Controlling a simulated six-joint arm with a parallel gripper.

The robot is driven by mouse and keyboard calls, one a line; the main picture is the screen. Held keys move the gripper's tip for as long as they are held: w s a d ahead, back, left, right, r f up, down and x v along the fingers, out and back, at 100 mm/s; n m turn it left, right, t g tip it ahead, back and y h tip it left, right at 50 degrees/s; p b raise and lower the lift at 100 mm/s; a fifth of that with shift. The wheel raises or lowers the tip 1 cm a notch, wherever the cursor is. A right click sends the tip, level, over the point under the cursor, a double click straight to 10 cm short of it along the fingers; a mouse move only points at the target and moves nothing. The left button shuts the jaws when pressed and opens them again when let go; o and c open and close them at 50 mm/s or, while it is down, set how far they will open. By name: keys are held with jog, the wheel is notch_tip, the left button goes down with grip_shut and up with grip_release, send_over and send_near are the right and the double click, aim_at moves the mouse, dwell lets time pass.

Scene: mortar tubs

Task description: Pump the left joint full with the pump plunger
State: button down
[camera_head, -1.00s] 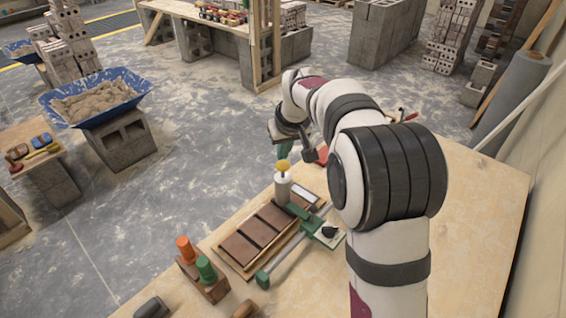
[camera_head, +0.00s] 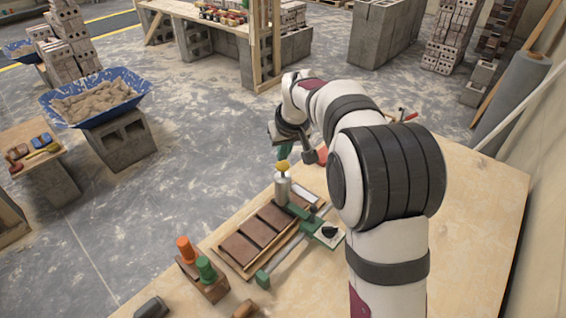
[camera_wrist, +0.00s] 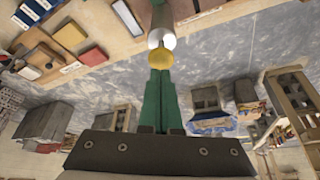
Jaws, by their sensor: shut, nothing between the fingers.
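The pump plunger (camera_head: 283,165) is a yellow knob on top of an upright pale pump cylinder (camera_head: 283,190), standing at the back of the brick tray (camera_head: 222,263). Brown bricks (camera_head: 238,250) lie in the tray with dark joints between them; how full the left joint (camera_head: 249,240) is cannot be told. My gripper (camera_head: 284,153) has green fingers and is above the knob. In the wrist view, the closed fingertips (camera_wrist: 161,72) reach right up to the yellow plunger knob (camera_wrist: 163,57); whether they touch it is unclear. The fingers hold nothing.
A green carriage (camera_head: 326,234) and a grey rail (camera_head: 288,253) lie beside the tray on the right. A wooden block with orange and green handles (camera_head: 205,285) stands at front left. The table's right side (camera_head: 475,250) is clear. A blue mortar tub (camera_head: 95,95) stands beyond the table.

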jog(key=shift+f, duration=0.9)
jog(key=shift+r, duration=0.5)
jog(key=shift+f, duration=0.1)
jog(key=shift+f, duration=0.45)
jog(key=shift+r, duration=0.55)
jog(key=shift+f, duration=0.15)
